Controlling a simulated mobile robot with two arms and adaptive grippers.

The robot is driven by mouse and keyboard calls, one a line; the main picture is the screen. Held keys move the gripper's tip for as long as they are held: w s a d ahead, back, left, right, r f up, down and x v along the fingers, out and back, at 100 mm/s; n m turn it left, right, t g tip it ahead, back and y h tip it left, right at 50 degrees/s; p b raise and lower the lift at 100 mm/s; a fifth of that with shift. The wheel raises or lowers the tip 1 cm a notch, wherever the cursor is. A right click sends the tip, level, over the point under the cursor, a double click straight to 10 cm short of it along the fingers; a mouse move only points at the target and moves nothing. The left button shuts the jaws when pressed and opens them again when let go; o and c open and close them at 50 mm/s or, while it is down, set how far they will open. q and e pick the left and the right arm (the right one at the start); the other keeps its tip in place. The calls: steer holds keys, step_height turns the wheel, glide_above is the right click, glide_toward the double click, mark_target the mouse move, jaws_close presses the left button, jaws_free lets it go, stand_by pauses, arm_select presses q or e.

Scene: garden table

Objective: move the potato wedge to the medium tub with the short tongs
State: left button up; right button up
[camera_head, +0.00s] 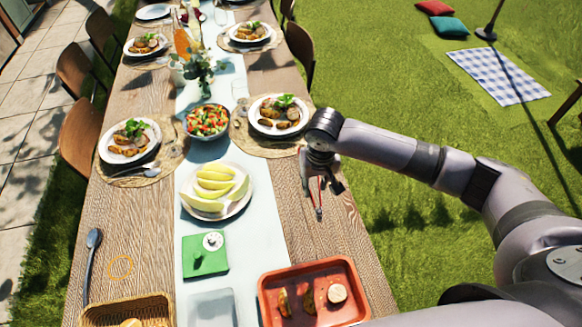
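My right gripper (322,186) hangs over the right edge of the table, level with the melon plate. It is shut on a thin tool with red on it, which looks like the short tongs (319,212); their tips point down and hold nothing I can see. Two brown potato wedges (284,302) lie in the red tray (262,297) at the front right, beside a pale round piece (337,292). A pale, see-through tub (212,309), probably the medium tub, stands left of the tray, cut by the bottom edge. My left gripper is out of view.
A wicker basket (95,318) is front left, near a spoon (91,255). The melon plate (243,206), salad bowl (207,121) and dinner plates stand farther back.

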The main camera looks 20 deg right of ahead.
steer(key=shift+n, duration=0.3)
steer(key=s+r+b, duration=0.1)
steer(key=s+a+r+b, duration=0.1)
steer(key=s+r+b, duration=0.1)
steer(key=s, duration=0.1)
steer(key=shift+a+r, duration=0.3)
steer(key=shift+r, duration=0.1)
arm_select(q)
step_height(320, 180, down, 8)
steer(key=b, duration=0.3)
arm_select(e)
steer(key=s+d+r, duration=0.1)
steer(key=s+r, duration=0.3)
steer(key=s, duration=0.3)
steer(key=shift+s+r+n, duration=0.15)
steer(key=shift+r+n, duration=0.1)
steer(key=shift+n, duration=0.15)
